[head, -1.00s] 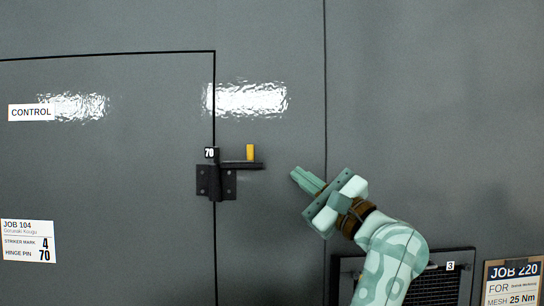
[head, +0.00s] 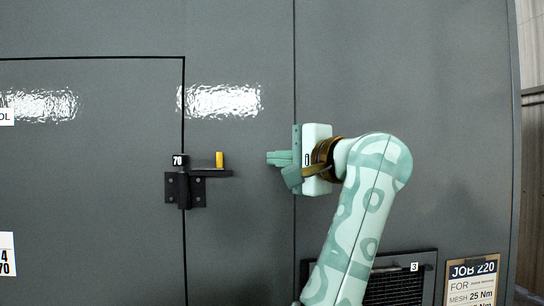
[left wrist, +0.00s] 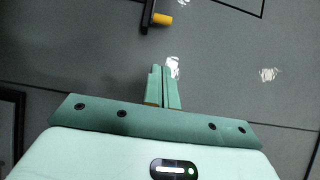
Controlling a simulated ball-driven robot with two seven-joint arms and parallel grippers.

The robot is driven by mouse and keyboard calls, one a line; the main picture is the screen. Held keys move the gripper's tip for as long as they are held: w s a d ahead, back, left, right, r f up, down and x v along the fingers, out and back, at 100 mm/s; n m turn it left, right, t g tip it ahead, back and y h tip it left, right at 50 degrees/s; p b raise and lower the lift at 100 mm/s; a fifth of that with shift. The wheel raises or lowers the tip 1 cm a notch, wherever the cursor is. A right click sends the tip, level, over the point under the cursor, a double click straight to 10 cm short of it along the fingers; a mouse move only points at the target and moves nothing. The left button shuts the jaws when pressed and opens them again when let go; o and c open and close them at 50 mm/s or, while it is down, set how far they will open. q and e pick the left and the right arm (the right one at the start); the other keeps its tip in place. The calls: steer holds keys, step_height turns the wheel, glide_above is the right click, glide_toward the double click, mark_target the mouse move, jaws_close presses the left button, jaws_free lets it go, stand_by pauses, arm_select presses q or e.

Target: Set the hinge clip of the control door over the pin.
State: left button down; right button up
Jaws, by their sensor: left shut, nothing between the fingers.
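The control door's black hinge (head: 184,188) is on the door seam, with a "70" tag (head: 178,160) at its top. A flat black arm (head: 213,173) reaches right from it and carries a short upright yellow piece (head: 219,159). I cannot tell which part is the clip or whether the pin is inside the hinge. My left gripper (head: 268,158) is shut and empty, pointing left, a short gap right of the yellow piece. In the left wrist view its fingers (left wrist: 163,84) are together, and the yellow piece (left wrist: 161,19) shows beyond them at the top. My right gripper is not in view.
The grey panel around the hinge is flat and mostly clear. A mesh vent (head: 400,287) marked 3 and a "JOB 220" card (head: 472,285) are at the lower right. A job card (head: 6,255) is cut off at the left edge.

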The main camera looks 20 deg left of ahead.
arm_select(q)
steer(key=p+x, duration=0.2)
steer(key=x, duration=0.5)
steer(key=shift+w+a+r, duration=0.1)
steer(key=shift+a, duration=0.25)
steer(key=shift+s+a+p, duration=0.15)
steer(key=shift+s+a, duration=0.05)
steer(key=shift+a, duration=0.4)
steer(key=shift+s+a+p, duration=0.15)
steer(key=shift+a, duration=0.4)
steer(key=shift+s+a, duration=0.35)
steer(key=shift+a, duration=0.35)
